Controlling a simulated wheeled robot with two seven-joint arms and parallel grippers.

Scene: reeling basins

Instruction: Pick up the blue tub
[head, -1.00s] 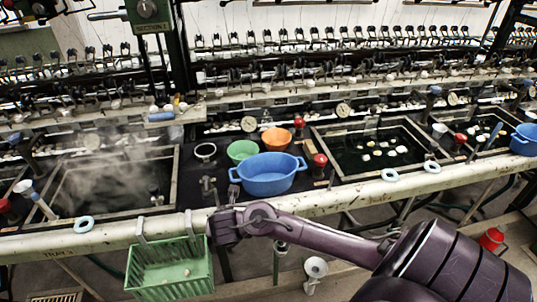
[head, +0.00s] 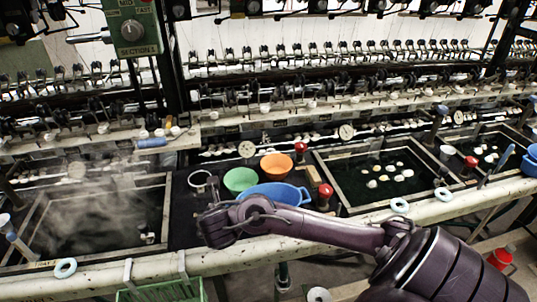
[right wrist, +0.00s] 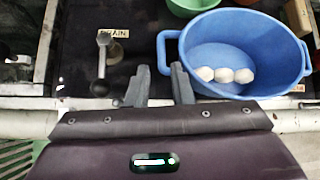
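A blue oval tub (head: 287,191) stands on the dark surface between the basins, its front partly hidden by my right arm. In the right wrist view the blue tub (right wrist: 240,38) has three white cocoons inside and a loop handle at its left. My right gripper (head: 213,227) is at the tub's front left in the head view. In the right wrist view its fingers (right wrist: 160,84) are apart with nothing between them, just short of the left handle; contact is not visible. My left gripper is not in view.
A green bowl (head: 240,180) and an orange bowl (head: 276,165) stand behind the tub, with red-topped items to its right. Dark basins lie on both sides; the left one (head: 92,215) steams. A second blue tub (head: 531,160) is at the right edge. A green basket (head: 160,291) hangs in front.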

